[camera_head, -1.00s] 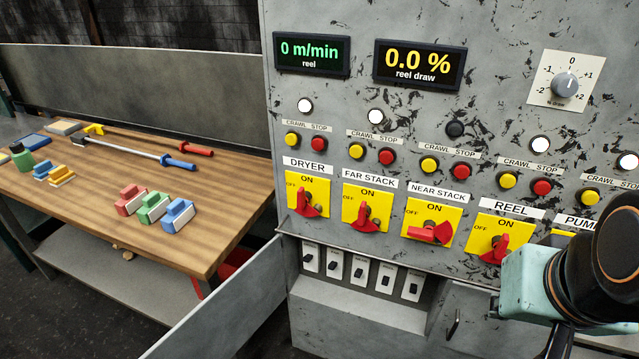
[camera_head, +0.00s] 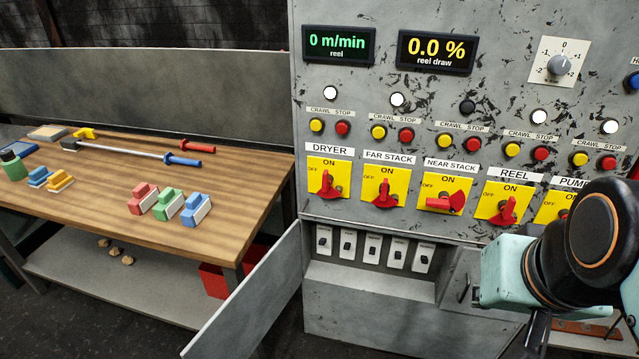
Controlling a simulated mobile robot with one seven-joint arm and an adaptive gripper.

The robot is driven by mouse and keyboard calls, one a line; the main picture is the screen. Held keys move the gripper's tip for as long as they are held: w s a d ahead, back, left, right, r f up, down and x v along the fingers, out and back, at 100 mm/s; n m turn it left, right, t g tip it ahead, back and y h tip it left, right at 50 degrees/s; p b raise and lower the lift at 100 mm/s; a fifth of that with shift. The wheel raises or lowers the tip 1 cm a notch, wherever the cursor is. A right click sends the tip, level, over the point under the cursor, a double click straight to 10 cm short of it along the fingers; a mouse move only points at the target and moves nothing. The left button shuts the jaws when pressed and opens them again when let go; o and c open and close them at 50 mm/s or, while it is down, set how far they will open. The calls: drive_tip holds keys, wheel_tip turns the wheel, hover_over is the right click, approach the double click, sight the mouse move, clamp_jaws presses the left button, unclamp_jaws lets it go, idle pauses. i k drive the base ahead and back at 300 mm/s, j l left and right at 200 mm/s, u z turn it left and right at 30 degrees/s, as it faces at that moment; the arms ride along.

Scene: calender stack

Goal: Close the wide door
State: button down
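The wide door (camera_head: 250,296) is a grey metal panel low on the left side of the control cabinet (camera_head: 400,128). It stands swung open, jutting out toward me and to the left. The recess it belongs to is exposed, with a row of small breaker switches (camera_head: 372,247) inside. A second, smaller grey panel with a dark handle (camera_head: 464,290) shows right of the recess, partly hidden by my arm. My arm is at the lower right, in front of the cabinet and well right of the wide door. My gripper's fingertips are not clearly visible.
A wooden workbench (camera_head: 110,222) stands left of the door, holding coloured blocks and long-handled tools. A red bin (camera_head: 213,281) sits on its lower shelf near the door. Red rotary switches on yellow plates (camera_head: 328,178) stick out above the recess. Dark floor shows in front.

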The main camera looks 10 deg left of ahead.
sight(242, 322)
drive_tip(key=k+j+z, duration=0.15)
drive_tip(key=j, duration=0.3)
drive_tip(key=k+j+z, duration=0.1)
drive_tip(key=k+j, duration=0.2)
drive_tip(key=j, duration=0.15)
drive_tip(key=k+j+z, duration=0.15)
drive_tip(key=k+j, duration=0.15)
drive_tip(key=k+j+z, duration=0.1)
drive_tip(key=j, duration=0.3)
drive_tip(key=k+j+z, duration=0.1)
drive_tip(key=j, duration=0.35)
drive_tip(key=k+j+z, duration=0.1)
drive_tip(key=j, duration=0.25)
drive_tip(key=j+z, duration=0.1)
drive_tip(key=j, duration=0.3)
drive_tip(key=j+z, duration=0.15)
drive_tip(key=j, duration=0.6)
